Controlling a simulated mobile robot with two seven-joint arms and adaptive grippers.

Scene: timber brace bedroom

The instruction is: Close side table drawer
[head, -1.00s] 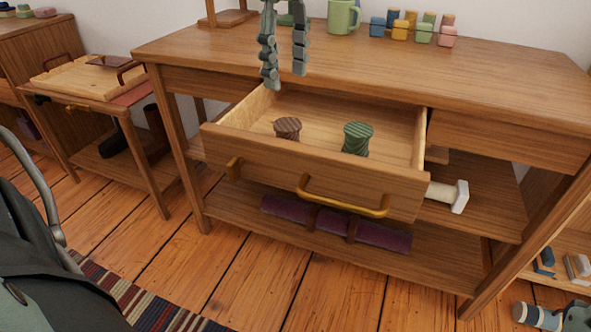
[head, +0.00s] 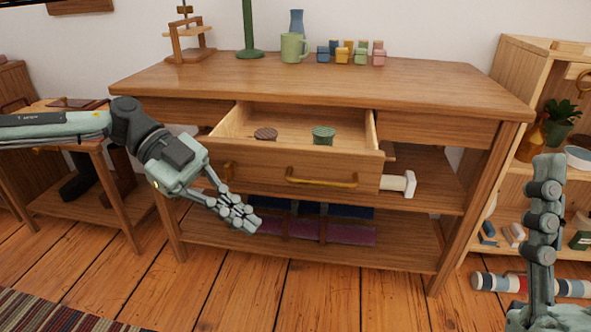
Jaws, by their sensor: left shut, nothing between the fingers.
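The side table (head: 300,82) is wooden, with its drawer (head: 240,176) pulled out toward me in the head view. The drawer front has a brass bar handle (head: 320,181). Inside lie a brown ribbed piece (head: 265,134) and a green ribbed piece (head: 323,135). My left gripper (head: 247,222) is shut and empty, in front of and below the left part of the drawer front, pointing down and right. Contact with the drawer cannot be seen. My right gripper (head: 544,165) shows at the lower right, pointing up, away from the drawer; its jaw gap cannot be made out.
A green mug (head: 293,47) and several small coloured blocks (head: 343,56) stand on the tabletop. A white-ended peg (head: 400,184) sits right of the drawer. A dark red roll (head: 340,234) lies on the lower shelf. A shelf unit (head: 508,92) stands at the right.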

